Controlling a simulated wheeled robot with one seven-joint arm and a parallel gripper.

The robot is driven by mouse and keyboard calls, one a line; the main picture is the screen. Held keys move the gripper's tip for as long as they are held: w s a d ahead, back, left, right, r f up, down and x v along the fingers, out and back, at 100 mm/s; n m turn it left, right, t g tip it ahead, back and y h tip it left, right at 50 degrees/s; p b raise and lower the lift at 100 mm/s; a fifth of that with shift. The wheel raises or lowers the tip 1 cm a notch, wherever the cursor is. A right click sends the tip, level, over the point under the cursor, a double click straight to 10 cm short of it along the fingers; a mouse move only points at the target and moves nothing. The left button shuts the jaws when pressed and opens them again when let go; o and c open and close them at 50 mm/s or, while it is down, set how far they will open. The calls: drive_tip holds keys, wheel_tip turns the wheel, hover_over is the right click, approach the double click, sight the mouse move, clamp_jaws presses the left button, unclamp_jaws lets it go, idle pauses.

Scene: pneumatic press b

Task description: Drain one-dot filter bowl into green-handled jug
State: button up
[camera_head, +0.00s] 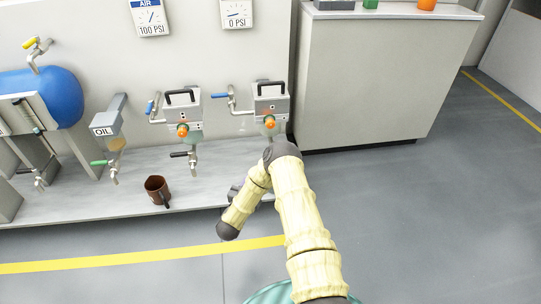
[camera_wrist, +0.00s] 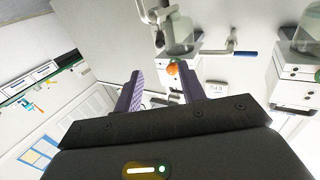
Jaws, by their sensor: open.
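Two filter units hang on the wall in the head view, a left one (camera_head: 183,110) and a right one (camera_head: 270,100). Each has a black handle, an orange knob and a clear bowl below. Their dot marks are too small to tell apart. A brown jug (camera_head: 156,188) stands on the shelf below and left of the left filter; its handle looks dark, and I see no green-handled jug. In the wrist view my gripper (camera_wrist: 160,75) is open and empty. An orange knob (camera_wrist: 173,69) of a filter with a clear bowl (camera_wrist: 178,35) shows beyond the fingers.
The shelf (camera_head: 110,196) runs under the filters. An oil unit (camera_head: 112,125) with a green lever and a blue tank (camera_head: 52,92) are at left. A grey cabinet (camera_head: 375,85) stands at right. A blue-handled valve (camera_wrist: 240,53) sits beside the filter. Floor at right is clear.

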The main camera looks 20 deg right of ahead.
drive_tip(key=b+x, duration=0.4)
drive_tip(key=x, duration=0.4)
drive_tip(key=b+x, duration=0.4)
drive_tip(key=x, duration=0.4)
drive_tip(key=shift+f, duration=0.2)
drive_tip(key=shift+w+d+r, duration=0.2)
drive_tip(key=shift+w+d, duration=0.3)
